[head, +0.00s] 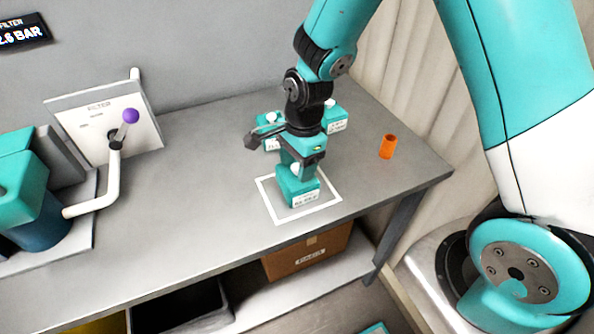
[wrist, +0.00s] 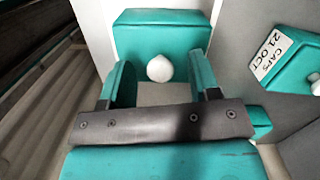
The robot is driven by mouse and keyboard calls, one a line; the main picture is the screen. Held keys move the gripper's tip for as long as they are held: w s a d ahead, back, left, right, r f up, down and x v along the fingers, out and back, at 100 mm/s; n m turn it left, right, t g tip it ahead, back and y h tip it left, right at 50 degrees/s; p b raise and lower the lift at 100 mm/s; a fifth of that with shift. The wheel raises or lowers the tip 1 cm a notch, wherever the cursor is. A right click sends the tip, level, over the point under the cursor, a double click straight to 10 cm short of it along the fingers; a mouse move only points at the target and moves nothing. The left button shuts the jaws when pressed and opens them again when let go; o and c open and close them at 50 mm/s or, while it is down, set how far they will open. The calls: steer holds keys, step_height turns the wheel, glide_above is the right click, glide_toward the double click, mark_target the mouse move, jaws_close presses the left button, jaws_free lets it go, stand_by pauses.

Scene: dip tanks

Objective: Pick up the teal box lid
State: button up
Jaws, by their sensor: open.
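A teal box (head: 300,193) with a pale label stands inside a white square outline on the grey bench. Its teal lid (wrist: 137,40) has a white round knob (wrist: 160,68), which also shows in the head view (head: 296,169). My gripper (wrist: 161,82) points down over this box, and in the head view it is just above the lid (head: 297,165). Its two teal fingers are apart, one on each side of the knob in the wrist picture. I see no clear contact with the knob. The fingers and the arm hide part of the lid.
Two more teal boxes stand behind my gripper, one at right (head: 336,121) and one at left (head: 268,144). An orange cup (head: 388,147) stands at the right. A filter panel with a purple-knobbed lever (head: 131,116) and white pipe is at left. The bench middle is clear.

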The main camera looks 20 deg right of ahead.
steer(key=c, duration=1)
steer(key=shift+r, duration=0.1)
